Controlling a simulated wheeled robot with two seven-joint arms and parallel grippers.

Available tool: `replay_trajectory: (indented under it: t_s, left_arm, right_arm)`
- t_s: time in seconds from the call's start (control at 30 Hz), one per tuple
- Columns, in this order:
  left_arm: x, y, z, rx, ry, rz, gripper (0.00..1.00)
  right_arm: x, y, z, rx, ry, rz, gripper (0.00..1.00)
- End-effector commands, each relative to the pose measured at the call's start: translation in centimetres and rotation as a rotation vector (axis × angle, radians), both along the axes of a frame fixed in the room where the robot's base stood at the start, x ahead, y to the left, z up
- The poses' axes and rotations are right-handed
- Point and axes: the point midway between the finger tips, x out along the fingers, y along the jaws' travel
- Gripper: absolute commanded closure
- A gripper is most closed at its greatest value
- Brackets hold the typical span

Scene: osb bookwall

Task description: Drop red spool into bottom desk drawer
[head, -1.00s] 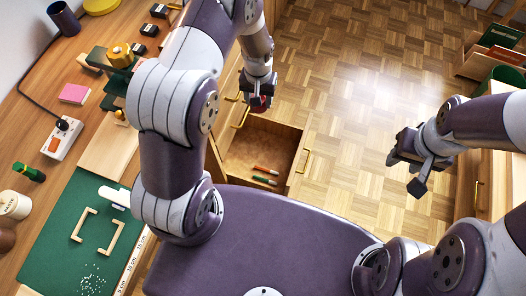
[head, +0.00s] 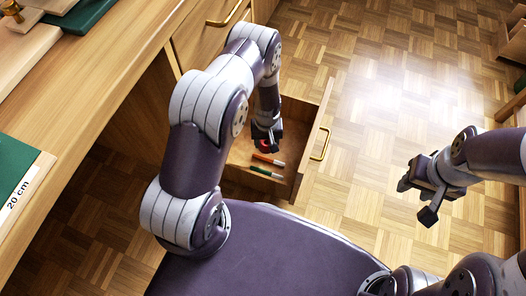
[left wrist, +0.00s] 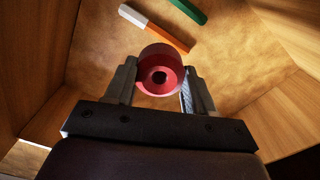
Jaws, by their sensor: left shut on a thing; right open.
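The red spool (left wrist: 160,75) is held between the two fingers of my left gripper (left wrist: 160,90), its round end with a dark hole facing the left wrist camera. In the head view my left gripper (head: 267,140) is over the open bottom drawer (head: 312,150), and only a bit of red shows at its fingers. The wrist view shows the drawer floor and wooden walls around the spool; the exact height above the floor is hard to tell. My right gripper (head: 422,195) is open and empty over the floor at the right.
An orange-and-white marker (left wrist: 153,27) and a green marker (left wrist: 188,10) lie on the drawer floor, near the spool in the wrist view. The drawer's front has a brass handle (head: 320,144). The desk top (head: 80,90) is at the left. Parquet floor lies beyond.

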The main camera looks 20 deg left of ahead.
Motion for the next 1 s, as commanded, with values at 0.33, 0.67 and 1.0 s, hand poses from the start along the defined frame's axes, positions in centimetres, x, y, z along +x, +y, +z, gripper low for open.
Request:
replay_trajectory:
  t_s: [0.33,0.67,1.0]
  left_arm:
    - [0.1,0.0,-5.2,0.000,-0.001,-0.001,0.75]
    - [0.0,0.0,-5.6,0.000,0.000,-0.002,0.75]
    - [0.0,0.0,-5.5,0.000,0.000,-0.002,0.20]
  right_arm:
    - [0.0,0.0,-3.5,0.000,0.001,0.000,0.57]
    - [0.0,0.0,-3.7,0.000,0.001,0.000,0.57]
    - [0.0,0.0,-3.6,0.000,0.001,0.000,0.57]
